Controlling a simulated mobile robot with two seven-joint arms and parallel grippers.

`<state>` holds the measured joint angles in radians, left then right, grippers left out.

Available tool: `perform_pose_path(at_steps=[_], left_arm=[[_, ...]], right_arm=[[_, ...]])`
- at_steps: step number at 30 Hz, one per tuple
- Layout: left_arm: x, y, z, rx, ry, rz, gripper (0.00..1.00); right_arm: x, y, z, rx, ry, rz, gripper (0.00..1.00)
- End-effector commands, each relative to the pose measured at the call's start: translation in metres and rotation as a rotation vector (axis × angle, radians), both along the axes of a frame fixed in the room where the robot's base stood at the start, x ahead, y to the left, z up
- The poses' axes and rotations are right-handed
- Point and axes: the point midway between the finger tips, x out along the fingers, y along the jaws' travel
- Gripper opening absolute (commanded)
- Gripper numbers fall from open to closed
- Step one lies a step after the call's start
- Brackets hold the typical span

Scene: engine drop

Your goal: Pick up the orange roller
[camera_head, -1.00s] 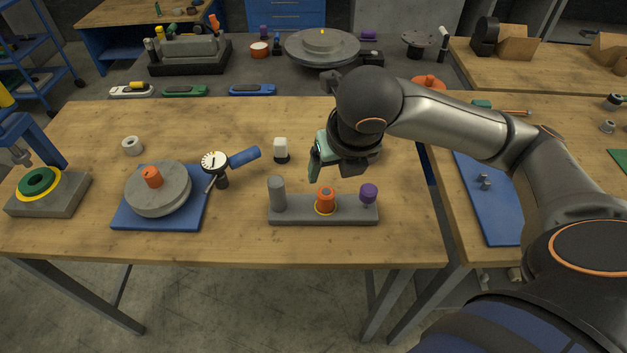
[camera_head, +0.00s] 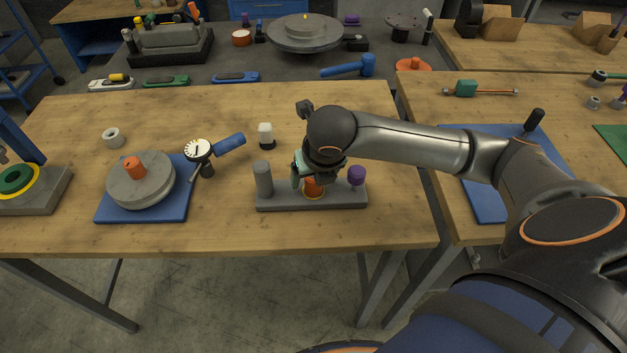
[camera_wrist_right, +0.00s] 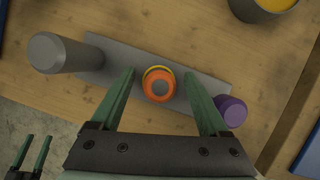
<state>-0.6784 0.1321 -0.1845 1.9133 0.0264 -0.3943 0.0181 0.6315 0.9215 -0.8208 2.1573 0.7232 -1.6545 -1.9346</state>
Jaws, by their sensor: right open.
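The orange roller (camera_head: 313,188) stands upright in a grey block (camera_head: 283,201) on the wooden table, between a grey post (camera_head: 263,179) and a purple knob (camera_head: 356,176). In the right wrist view the orange roller (camera_wrist_right: 159,84) has a yellow ring at its base and lies between the two green fingers. My right gripper (camera_head: 303,174) is open, just above and behind the roller, and hides part of it in the head view. In the right wrist view the right gripper (camera_wrist_right: 158,90) shows its fingers apart, one on each side, not closed on the roller. My left gripper is not identifiable in the head view.
A white-capped piece (camera_head: 265,135) stands behind the block. A dial gauge (camera_head: 198,151) and a blue mat (camera_head: 180,205) with a grey disc (camera_head: 141,182) are to the left. The table front is clear.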

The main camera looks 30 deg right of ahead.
Motion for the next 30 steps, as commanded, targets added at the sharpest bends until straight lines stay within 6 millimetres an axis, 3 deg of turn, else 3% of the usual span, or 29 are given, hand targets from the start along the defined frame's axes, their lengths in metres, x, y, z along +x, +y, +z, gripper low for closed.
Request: perform_pose_path(at_steps=[6,26,30], left_arm=[[0.0005,-0.0001,0.0005,0.0,-0.001,0.0,0.75],[0.0007,0.0,0.0009,0.0,-0.002,0.0,0.75],[0.0007,0.0,0.0009,0.0,-0.002,0.0,0.75]], right_arm=[[0.0001,0.0,-0.0004,0.0,0.0,0.0,0.77],[0.0,-0.0001,-0.0001,0.0,0.0,0.0,0.03],[-0.0001,-0.0002,0.0,0.0,0.0,0.0,0.0]])
